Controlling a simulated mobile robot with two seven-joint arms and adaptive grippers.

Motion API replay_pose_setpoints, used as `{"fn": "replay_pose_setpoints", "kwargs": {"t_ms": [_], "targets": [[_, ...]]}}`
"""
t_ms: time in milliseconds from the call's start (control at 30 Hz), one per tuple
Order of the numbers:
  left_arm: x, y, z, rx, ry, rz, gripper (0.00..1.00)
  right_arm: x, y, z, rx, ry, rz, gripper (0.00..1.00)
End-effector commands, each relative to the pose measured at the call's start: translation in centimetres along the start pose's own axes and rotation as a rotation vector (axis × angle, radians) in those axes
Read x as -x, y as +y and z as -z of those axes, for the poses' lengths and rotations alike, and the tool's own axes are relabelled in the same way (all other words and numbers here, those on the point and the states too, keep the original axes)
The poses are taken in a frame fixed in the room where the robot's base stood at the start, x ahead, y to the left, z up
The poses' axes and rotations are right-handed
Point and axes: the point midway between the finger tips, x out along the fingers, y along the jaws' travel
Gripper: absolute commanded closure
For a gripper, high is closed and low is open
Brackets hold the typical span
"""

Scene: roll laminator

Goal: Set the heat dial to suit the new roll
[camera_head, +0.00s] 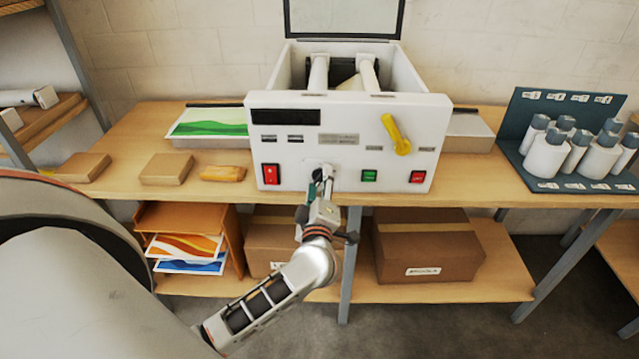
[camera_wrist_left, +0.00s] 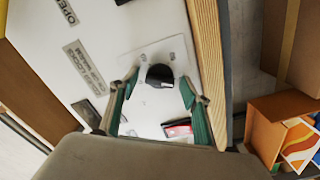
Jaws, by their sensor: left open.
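The white laminator (camera_head: 345,108) stands on the bench with its lid raised. Its heat dial looks to be the black knob low on the front panel, mostly hidden by my gripper in the head view. In the left wrist view the black dial (camera_wrist_left: 160,75) sits on a white plate with small marks. My left gripper (camera_head: 321,187) is at the panel, pointing at it. In the left wrist view its green-padded fingers (camera_wrist_left: 158,83) are open, one on each side of the dial, with visible gaps. The dial's setting is not readable. My right gripper is not in view.
A yellow lever (camera_head: 398,137), a red switch (camera_head: 271,174), a green button (camera_head: 370,175) and a red button (camera_head: 417,176) are on the panel. A rack of white bottles (camera_head: 547,153) stands right. Cardboard boxes (camera_head: 425,247) sit on the shelf below.

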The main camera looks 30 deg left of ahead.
Motion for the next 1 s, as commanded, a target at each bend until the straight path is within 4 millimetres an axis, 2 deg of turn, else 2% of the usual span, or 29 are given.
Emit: {"fn": "replay_pose_setpoints", "kwargs": {"t_ms": [167, 600, 800, 1000], "targets": [[1.7, -0.1, -0.1, 0.001, -0.003, 0.001, 0.53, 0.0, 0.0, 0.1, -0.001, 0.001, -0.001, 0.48], [10.0, -0.1, 0.0, 0.0, -0.002, 0.003, 0.53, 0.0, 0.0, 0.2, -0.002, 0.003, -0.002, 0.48], [11.7, 0.0, 0.0, 0.001, -0.001, 0.002, 0.53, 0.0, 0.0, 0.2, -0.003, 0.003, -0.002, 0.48], [12.0, 0.0, 0.0, 0.0, 0.0, 0.001, 0.53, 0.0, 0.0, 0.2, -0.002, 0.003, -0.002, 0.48]]}}
